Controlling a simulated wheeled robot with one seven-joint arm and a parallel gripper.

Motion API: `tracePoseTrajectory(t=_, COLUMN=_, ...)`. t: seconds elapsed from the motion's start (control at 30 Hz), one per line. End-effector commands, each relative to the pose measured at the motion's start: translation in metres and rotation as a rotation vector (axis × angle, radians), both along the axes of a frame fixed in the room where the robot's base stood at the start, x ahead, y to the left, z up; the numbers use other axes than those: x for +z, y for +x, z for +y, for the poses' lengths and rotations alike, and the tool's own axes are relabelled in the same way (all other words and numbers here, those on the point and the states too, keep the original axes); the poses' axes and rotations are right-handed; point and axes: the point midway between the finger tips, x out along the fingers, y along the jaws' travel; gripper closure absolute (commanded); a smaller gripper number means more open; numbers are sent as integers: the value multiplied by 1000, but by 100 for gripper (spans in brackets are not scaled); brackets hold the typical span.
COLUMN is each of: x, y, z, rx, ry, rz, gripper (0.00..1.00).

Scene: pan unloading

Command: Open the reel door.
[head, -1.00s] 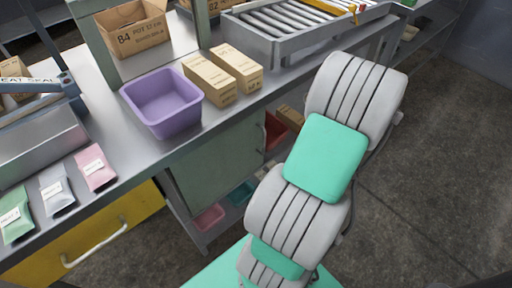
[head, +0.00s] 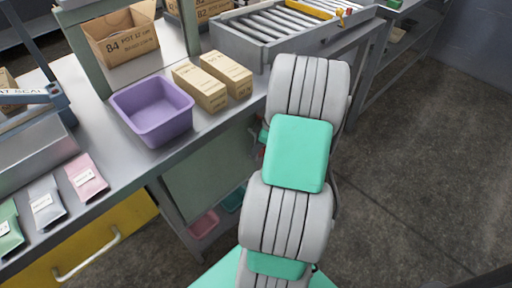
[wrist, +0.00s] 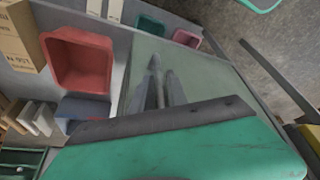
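The reel door appears to be the flat grey-green panel (head: 210,160) under the bench front, left of my arm. It looks flush with the bench front in the head view. My arm covers its right edge, so its handle does not show there. In the wrist view the panel (wrist: 205,80) fills the middle. My gripper (wrist: 162,68) is over the panel, close to the edge beside the open shelf. Its two dark fingers lie close together. Whether they hold the handle is not clear. My gripper is hidden in the head view.
A red bin (wrist: 80,62) and boxes stand in the open shelf beside the panel. A pink bin (head: 203,223) sits low under it. The yellow drawer (head: 90,240) is at the left. A purple bin (head: 152,110) stands on the bench. Floor at the right is clear.

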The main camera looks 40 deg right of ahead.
Motion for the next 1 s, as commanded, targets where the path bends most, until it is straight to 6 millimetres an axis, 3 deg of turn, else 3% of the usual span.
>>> tracePoseTrajectory(t=0.13, x=0, y=0, z=0, rx=0, ry=0, rz=0, gripper=80)
tracePoseTrajectory(t=0.4, x=1, y=0, z=0, rx=0, ry=0, rz=0, gripper=100)
tracePoseTrajectory(t=1.0, x=1, y=0, z=0, rx=1, ry=0, rz=0, gripper=100)
